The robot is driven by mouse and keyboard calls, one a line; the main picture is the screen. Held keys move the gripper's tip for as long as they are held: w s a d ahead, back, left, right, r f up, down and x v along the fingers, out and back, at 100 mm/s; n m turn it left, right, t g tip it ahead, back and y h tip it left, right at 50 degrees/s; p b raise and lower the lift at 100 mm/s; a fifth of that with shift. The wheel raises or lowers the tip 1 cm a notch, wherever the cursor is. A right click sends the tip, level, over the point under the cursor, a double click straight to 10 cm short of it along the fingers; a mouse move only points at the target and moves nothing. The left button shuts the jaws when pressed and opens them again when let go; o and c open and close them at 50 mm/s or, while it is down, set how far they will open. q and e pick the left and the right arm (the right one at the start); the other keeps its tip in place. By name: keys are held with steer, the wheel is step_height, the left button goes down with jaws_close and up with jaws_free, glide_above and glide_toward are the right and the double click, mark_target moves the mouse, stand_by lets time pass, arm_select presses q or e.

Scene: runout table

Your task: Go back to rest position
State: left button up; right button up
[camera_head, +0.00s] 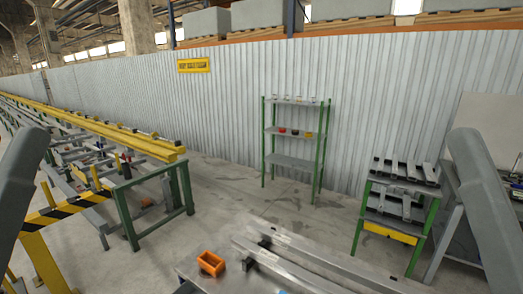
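A grey arm link of mine rises at the left edge of the head view, and another comes in at the right edge. Both stand upright in the near foreground, to either side of the table. Neither gripper shows in this view, so I cannot see whether they are open or hold anything. The runout table (190,268) is at the bottom middle, partly cut off by the frame. An orange open box (211,263) sits on its left part. Long grey metal profiles (310,262) lie across it toward the lower right.
A green-framed shelf (291,134) with small items stands by the corrugated wall (240,90). A green-legged rack (398,205) with metal pieces is at the right. A yellow-railed conveyor (130,140) and a striped barrier (70,208) are at the left. The middle floor is clear.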

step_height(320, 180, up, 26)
steer(key=p, duration=2.2)
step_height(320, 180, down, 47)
steer(key=b, duration=4.7)
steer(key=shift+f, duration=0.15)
